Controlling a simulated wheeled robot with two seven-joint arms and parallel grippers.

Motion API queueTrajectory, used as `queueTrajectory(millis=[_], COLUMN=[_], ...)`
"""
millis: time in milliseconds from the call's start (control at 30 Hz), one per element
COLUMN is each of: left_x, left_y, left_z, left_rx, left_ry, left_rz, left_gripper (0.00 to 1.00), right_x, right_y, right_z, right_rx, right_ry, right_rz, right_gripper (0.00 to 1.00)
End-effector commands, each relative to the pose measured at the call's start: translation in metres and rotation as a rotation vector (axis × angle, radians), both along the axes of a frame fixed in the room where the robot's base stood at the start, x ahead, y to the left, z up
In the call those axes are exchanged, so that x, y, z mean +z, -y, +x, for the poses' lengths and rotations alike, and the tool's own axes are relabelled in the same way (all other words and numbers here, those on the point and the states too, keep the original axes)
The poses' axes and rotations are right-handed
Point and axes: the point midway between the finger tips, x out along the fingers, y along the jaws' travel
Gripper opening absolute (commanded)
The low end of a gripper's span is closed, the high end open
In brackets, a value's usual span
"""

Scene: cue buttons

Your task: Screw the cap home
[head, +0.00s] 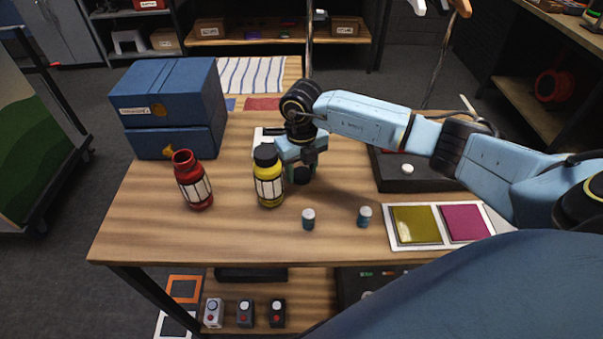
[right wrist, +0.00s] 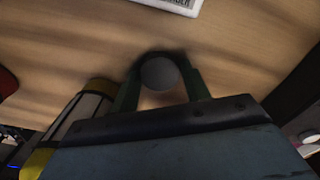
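A red bottle (head: 193,180) with a white label stands at the left of the table, its neck open and bare. A yellow bottle (head: 268,182) with a black cap (head: 265,155) stands upright in the middle; its side also shows in the right wrist view (right wrist: 85,110). My right gripper (head: 301,160) points down low over the table, just right of the yellow bottle. A dark round cap-like piece (head: 302,175) is below it. In the right wrist view, its round grey face (right wrist: 158,73) sits between the two fingers; whether they grip it is unclear. My left gripper is out of view.
Blue boxes (head: 168,105) stand at the back left. Two small grey-topped cylinders (head: 308,219) (head: 364,216) stand near the front. A white tray (head: 402,246) with yellow and magenta pads lies front right, a dark panel (head: 393,180) behind it. The front left is clear.

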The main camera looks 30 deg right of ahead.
Motion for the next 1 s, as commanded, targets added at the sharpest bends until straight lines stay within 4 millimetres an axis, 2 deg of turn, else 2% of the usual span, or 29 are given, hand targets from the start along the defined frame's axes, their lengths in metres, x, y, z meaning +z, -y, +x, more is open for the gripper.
queueTrajectory(millis=[33,167,200,467,567,800,1000], left_x=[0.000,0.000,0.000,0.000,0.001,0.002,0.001], left_y=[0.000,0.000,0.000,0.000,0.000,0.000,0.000], left_z=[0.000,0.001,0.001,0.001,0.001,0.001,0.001], left_rx=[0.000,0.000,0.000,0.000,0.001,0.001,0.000], left_ry=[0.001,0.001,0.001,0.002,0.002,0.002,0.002], left_rz=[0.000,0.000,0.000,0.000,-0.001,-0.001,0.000], left_gripper=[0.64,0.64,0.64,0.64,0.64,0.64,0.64], right_x=[0.000,0.000,0.000,0.005,0.018,0.067,0.094], right_y=[0.000,0.000,0.000,0.000,0.001,0.001,0.000], right_z=[0.000,0.000,0.000,0.001,0.001,0.001,0.001], right_rx=[0.000,0.000,0.000,-0.001,-0.001,0.000,0.000], right_ry=[0.000,0.000,0.000,0.002,0.004,0.006,0.002], right_rz=[0.000,0.000,0.000,0.000,0.000,0.000,0.001], right_gripper=[0.39,0.22,0.21,0.21,0.21,0.21,0.21])
